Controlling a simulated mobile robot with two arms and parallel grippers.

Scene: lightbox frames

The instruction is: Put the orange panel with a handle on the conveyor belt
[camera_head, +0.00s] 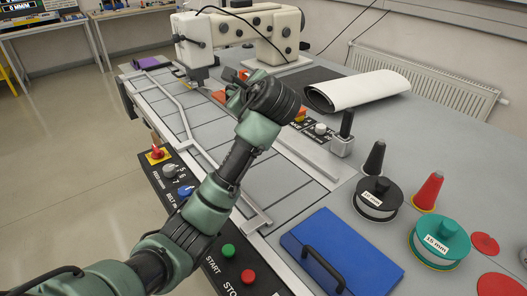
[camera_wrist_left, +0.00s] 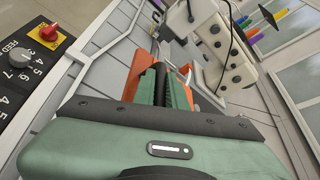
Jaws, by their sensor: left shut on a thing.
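The orange panel (camera_head: 219,96) is mostly hidden behind my left gripper in the head view. In the left wrist view, orange parts of the panel (camera_wrist_left: 133,72) show on both sides of the fingers. My left gripper (camera_head: 236,82) is shut on its dark handle (camera_wrist_left: 160,78). The conveyor belt (camera_head: 262,181) is a grey segmented strip with metal rails, running from the front toward the sewing-machine-like device. The gripper and panel are over its far part. I cannot tell whether the panel touches the belt. My right gripper is not in view.
A white machine (camera_head: 238,35) stands just beyond the gripper. A blue panel with a black handle (camera_head: 365,258) lies at the front right.

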